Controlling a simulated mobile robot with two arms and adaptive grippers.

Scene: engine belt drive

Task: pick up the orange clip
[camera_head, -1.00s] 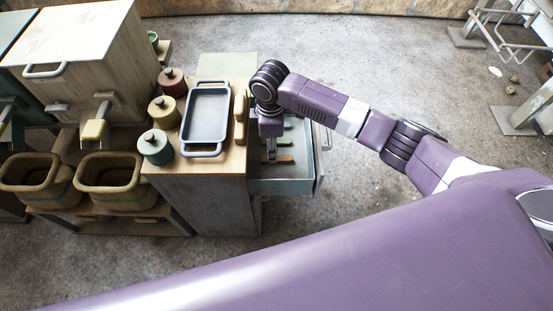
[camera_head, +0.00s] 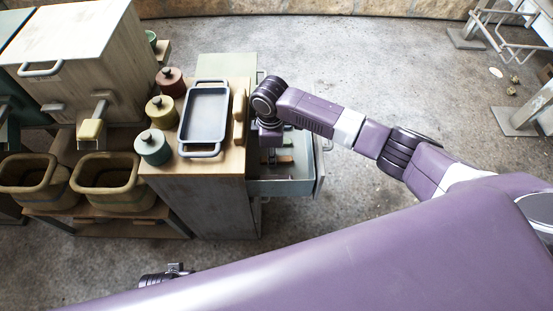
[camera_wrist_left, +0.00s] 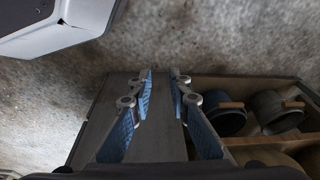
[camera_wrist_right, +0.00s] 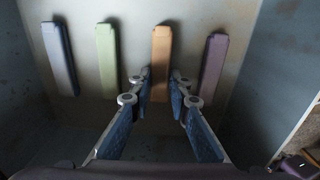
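The orange clip (camera_wrist_right: 161,50) lies on the floor of the open drawer (camera_head: 285,187), its long side running away from my right gripper. My right gripper (camera_wrist_right: 161,74) is open. In the right wrist view its fingertips stand on either side of the clip's nearer part, with no clear contact; I cannot tell the height between them. In the head view the right gripper is down at the drawer, largely hidden by my wrist. My left gripper (camera_wrist_left: 162,72) is open and empty, pointing down over the side of the cabinet.
In the drawer, a blue clip (camera_wrist_right: 59,58) and a green clip (camera_wrist_right: 107,60) lie left of the orange one; a purple clip (camera_wrist_right: 213,65) lies close right. Drawer walls surround them. A tray (camera_head: 207,113) and lidded pots (camera_head: 153,147) stand on the cabinet top.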

